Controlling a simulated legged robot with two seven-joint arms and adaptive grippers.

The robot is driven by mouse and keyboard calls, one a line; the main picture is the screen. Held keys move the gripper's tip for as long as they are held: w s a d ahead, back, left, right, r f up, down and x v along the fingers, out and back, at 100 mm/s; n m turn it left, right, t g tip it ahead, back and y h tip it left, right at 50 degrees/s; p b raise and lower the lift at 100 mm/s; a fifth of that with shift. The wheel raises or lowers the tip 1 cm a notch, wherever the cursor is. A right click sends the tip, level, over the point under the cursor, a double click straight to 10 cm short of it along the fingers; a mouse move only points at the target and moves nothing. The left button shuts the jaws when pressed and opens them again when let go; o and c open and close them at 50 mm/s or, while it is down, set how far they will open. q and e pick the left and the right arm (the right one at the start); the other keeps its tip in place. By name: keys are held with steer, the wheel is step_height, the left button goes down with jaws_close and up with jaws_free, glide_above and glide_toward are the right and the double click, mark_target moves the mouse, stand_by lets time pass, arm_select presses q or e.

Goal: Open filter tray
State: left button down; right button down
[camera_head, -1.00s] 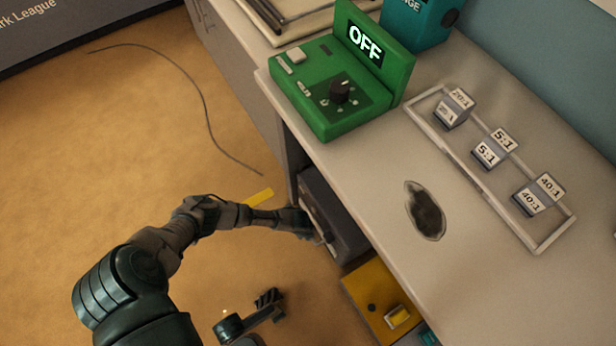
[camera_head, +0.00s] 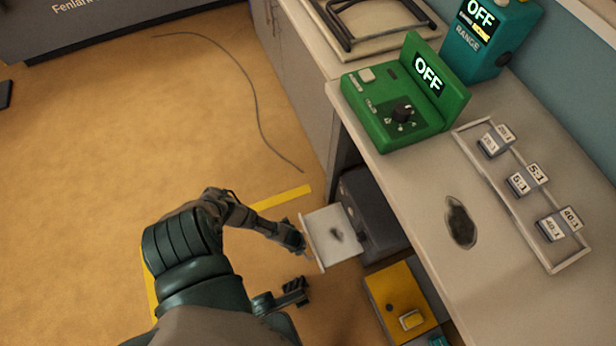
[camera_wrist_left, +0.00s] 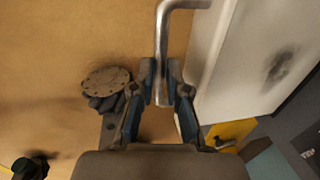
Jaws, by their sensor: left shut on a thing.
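The filter tray (camera_head: 322,222), a pale flat tray with a dark smudge on it, sticks out of a dark grey unit (camera_head: 378,218) under the bench. In the left wrist view the tray (camera_wrist_left: 238,62) is at the right, and a bent metal handle (camera_wrist_left: 163,35) runs down between my fingers. My left gripper (camera_wrist_left: 160,85) is shut on this handle. In the head view my left gripper (camera_head: 303,246) is at the tray's outer front edge, and the grip itself is partly hidden there.
The bench top (camera_head: 400,185) overhangs the unit. On it stand a green OFF box (camera_head: 385,125), a teal RANGE box (camera_head: 478,55) and a rack (camera_head: 505,210) of labelled blocks. A yellow unit (camera_head: 385,290) sits beside the grey one. Open floor lies left, with a thin cable (camera_head: 250,95).

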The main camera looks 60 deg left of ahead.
arm_select(q)
steer(key=shift+s+a+f, duration=0.1)
steer(key=shift+s+a, duration=0.35)
steer(key=shift+s, duration=0.25)
steer(key=c, duration=1.2)
jaws_free()
steer(key=shift+d, duration=0.15)
steer(key=shift+w, duration=0.1)
steer(key=r, duration=0.4)
steer(key=s+r, duration=0.1)
steer(key=r, duration=0.2)
steer(key=s+r, duration=0.1)
steer(key=r, duration=0.3)
steer(key=shift+s+r, duration=0.1)
steer(key=shift+r, duration=0.25)
